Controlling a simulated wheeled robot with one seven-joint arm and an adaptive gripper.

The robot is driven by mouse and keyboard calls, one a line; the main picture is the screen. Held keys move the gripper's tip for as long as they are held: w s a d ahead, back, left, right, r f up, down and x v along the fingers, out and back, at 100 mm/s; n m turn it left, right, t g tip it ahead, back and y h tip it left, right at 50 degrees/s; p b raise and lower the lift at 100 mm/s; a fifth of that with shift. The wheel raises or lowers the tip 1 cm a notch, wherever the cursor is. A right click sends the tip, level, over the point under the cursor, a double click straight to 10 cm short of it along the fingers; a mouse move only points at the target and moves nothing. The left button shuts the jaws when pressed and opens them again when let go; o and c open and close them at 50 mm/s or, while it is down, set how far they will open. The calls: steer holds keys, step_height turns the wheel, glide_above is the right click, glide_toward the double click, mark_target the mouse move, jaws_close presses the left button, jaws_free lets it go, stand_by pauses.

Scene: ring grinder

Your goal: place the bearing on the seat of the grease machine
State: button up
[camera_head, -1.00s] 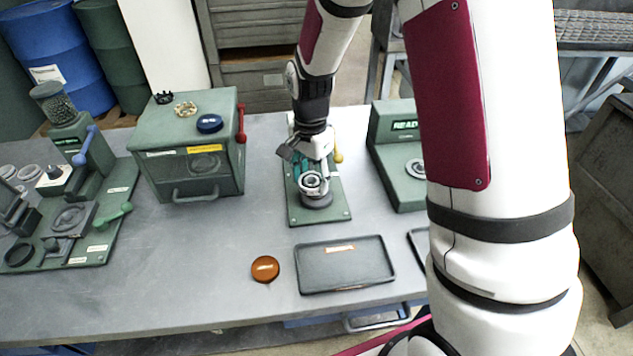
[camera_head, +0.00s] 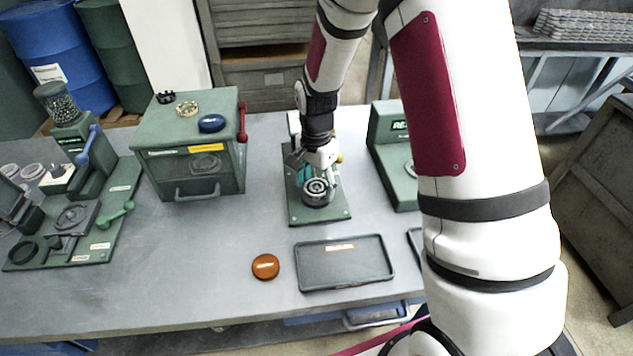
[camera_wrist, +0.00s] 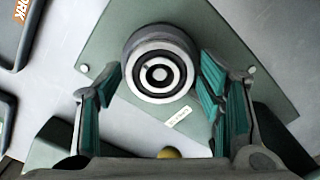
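The bearing (camera_head: 317,187), a steel ring with concentric rims, lies flat on the dark round seat (camera_head: 318,200) of the green-plated machine (camera_head: 336,215), which I take to be the grease machine. In the wrist view the bearing (camera_wrist: 160,73) sits within the outline of the dark seat (camera_wrist: 160,32). My gripper (camera_head: 318,177) is just behind and above it. In the wrist view my gripper (camera_wrist: 158,75) is open, its teal-padded fingers to either side of the bearing. A gap shows at the left finger; the right fingertip is close to the seat's edge. The gripper partly hides the machine's rear.
A dark tray (camera_head: 345,275) and an orange disc (camera_head: 265,267) lie in front. A green box (camera_head: 188,160) with a blue ring (camera_head: 212,123) on top stands left. A green display unit (camera_head: 392,150) stands close on the right. Bare tabletop (camera_head: 200,250) lies front left.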

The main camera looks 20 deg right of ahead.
mark_target(316, 187)
steer(key=shift+r, duration=0.1)
step_height(316, 187, up, 12)
steer(key=b, duration=0.1)
steer(key=s+r+n+t, duration=0.2)
steer(key=s+r+n, duration=0.3)
steer(key=s+r, duration=0.55)
steer(key=s+r+n+t, duration=0.1)
steer(key=s+r+n, duration=0.1)
steer(key=s, duration=0.5)
steer(key=s+r+n+t, duration=0.2)
steer(key=s+n, duration=0.3)
steer(key=s, duration=0.1)
steer(key=shift+s+r, duration=0.25)
steer(key=shift+s, duration=0.15)
steer(key=shift+d, duration=0.1)
stand_by(0.8)
